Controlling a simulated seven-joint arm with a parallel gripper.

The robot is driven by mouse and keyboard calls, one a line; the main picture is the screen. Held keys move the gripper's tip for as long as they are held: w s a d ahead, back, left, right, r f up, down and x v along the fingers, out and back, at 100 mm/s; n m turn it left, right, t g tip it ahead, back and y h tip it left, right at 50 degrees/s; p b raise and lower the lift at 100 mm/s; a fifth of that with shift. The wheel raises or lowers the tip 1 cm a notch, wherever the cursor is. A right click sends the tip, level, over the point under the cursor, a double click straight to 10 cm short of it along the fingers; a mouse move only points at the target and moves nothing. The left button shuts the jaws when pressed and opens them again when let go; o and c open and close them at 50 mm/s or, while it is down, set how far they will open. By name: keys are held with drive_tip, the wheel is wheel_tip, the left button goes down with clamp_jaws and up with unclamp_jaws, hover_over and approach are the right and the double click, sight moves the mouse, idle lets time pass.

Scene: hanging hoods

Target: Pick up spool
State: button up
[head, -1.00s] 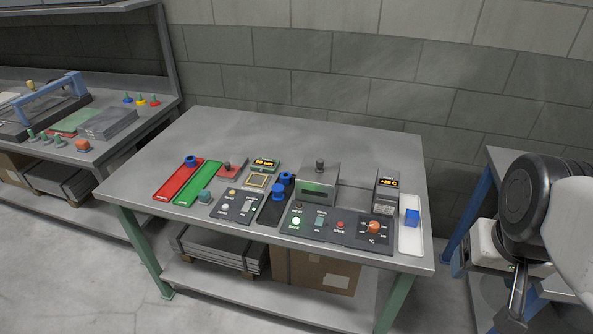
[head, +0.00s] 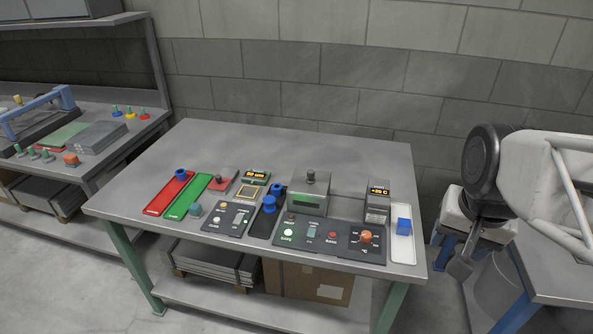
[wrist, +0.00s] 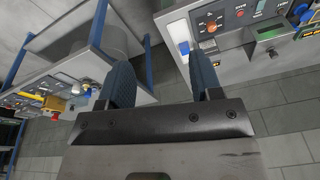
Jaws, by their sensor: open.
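Several small blue spool-like pieces are on the grey table (head: 225,145). One blue spool (head: 181,175) sits at the far end of the red tray. Two more, a front blue spool (head: 269,204) and a rear blue spool (head: 278,191), stand upright on a black holder. I cannot tell which one the task means. My gripper (wrist: 163,78) is open and empty, with its two blue fingers apart in the wrist view. In the head view it hangs at the far right, beyond the table's right edge, well apart from the spools.
A green tray (head: 188,197) lies beside the red tray (head: 165,197). Control panels, a grey press-like box (head: 307,195) and a display unit (head: 377,203) fill the middle and right. The table's back is clear.

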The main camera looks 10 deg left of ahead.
drive_tip(key=w+a+m, duration=0.5)
drive_tip(key=w+a, duration=0.3)
drive_tip(key=w, duration=0.5)
drive_tip(key=m+g, duration=0.2)
drive_tip(key=m, duration=1.2)
hover_over(268, 198)
drive_tip(key=f, duration=2.3)
drive_tip(key=shift+s+d+f, duration=0.15)
drive_tip(key=shift+d+f, duration=0.1)
drive_tip(key=shift+d, duration=0.1)
drive_tip(key=shift+a+f, duration=0.3)
drive_tip(key=shift+a, duration=0.05)
drive_tip(key=shift+f, duration=1.3)
